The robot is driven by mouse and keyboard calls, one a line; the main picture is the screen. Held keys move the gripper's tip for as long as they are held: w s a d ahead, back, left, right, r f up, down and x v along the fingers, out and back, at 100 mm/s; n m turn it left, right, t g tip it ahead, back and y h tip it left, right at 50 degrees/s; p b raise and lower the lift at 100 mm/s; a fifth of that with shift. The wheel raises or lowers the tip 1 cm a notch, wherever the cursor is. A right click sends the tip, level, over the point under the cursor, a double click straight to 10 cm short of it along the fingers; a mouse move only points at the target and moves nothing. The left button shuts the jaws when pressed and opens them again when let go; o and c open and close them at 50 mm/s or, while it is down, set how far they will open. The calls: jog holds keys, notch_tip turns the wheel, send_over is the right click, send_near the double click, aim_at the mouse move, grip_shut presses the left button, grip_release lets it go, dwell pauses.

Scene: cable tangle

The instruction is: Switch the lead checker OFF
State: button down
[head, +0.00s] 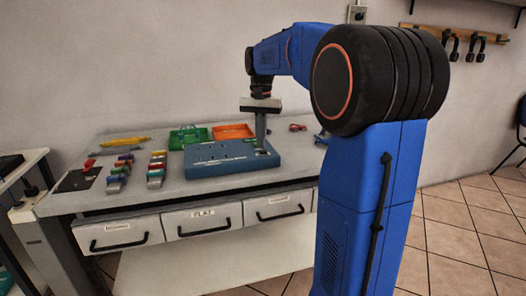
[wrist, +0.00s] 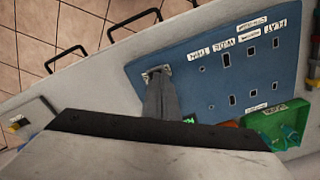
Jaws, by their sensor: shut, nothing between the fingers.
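The lead checker appears to be the blue box (head: 225,162) on the workbench, with a row of slots and white labels on its top; it fills the middle of the wrist view (wrist: 205,72). My gripper (head: 261,143) points down at the box's right end in the head view. In the wrist view my gripper (wrist: 158,76) is shut and empty, its tips at a small pale metal plate (wrist: 166,68) near one corner of the box. The tips hide most of the plate, so a switch and its position cannot be made out. A small green patch (wrist: 189,120) shows beside the fingers, partly hidden.
A green tray (head: 188,137) and an orange tray (head: 233,131) stand behind the box. Rows of coloured plugs (head: 156,168) and a dark mat (head: 77,180) lie to the left. Drawers with black handles (head: 203,221) are below the bench top (head: 150,195).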

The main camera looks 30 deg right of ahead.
aim_at(261, 151)
jog(key=shift+f, duration=0.55)
dwell(0.4)
notch_tip(261, 151, up, 7)
dwell(1.1)
dwell(0.4)
jog(key=s+a+f+n+t, duration=0.1)
jog(key=s+a+f+n, duration=0.2)
jog(key=s, duration=0.7)
jog(key=s+a+f+n+t, duration=0.2)
jog(key=s+a+f+n, duration=0.1)
jog(key=s+a+f, duration=0.4)
jog(key=s+a+f+n+t, duration=0.1)
jog(key=s+a+f+n, duration=0.2)
jog(key=s+f, duration=0.7)
jog(key=s+a, duration=0.2)
jog(key=s, duration=0.1)
jog(key=shift+a+t, duration=0.4)
jog(key=shift+s, duration=0.1)
